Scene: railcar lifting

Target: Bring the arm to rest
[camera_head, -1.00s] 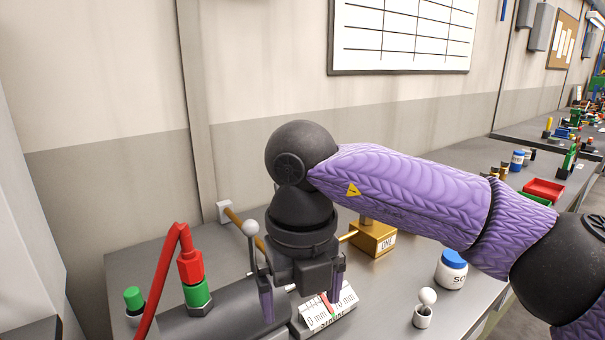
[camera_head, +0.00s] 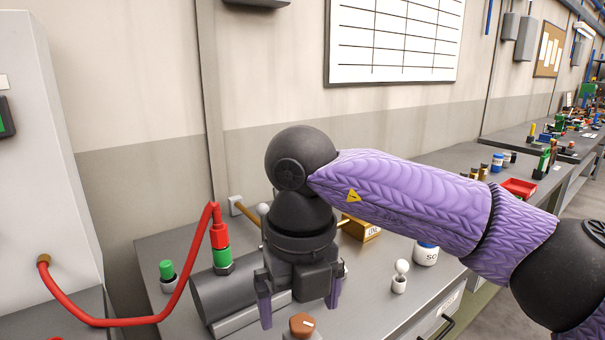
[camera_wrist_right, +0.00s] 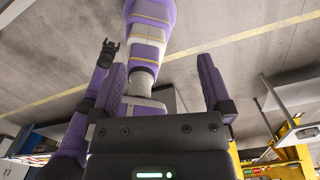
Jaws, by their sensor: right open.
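My right arm, in a purple sleeve, reaches in from the right in the head view. Its gripper (camera_head: 299,300) points down over the bench (camera_head: 375,300), fingers apart with nothing visible between them. In the right wrist view its two purple fingers (camera_wrist_right: 160,88) are also wide apart and empty. My left arm does not show in the head view. In the right wrist view a small dark gripper (camera_wrist_right: 107,52) on a purple arm shows at the left, apparently my left one; its jaws are too small to judge.
A brown knob (camera_head: 302,325) is just below the right gripper. A grey cylinder (camera_head: 215,295), a red-green hose coupling (camera_head: 221,245) and a green-capped fitting (camera_head: 167,270) are to its left. A brass block (camera_head: 360,230), blue-lidded jar (camera_head: 426,254) and white ball (camera_head: 402,267) are to its right.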

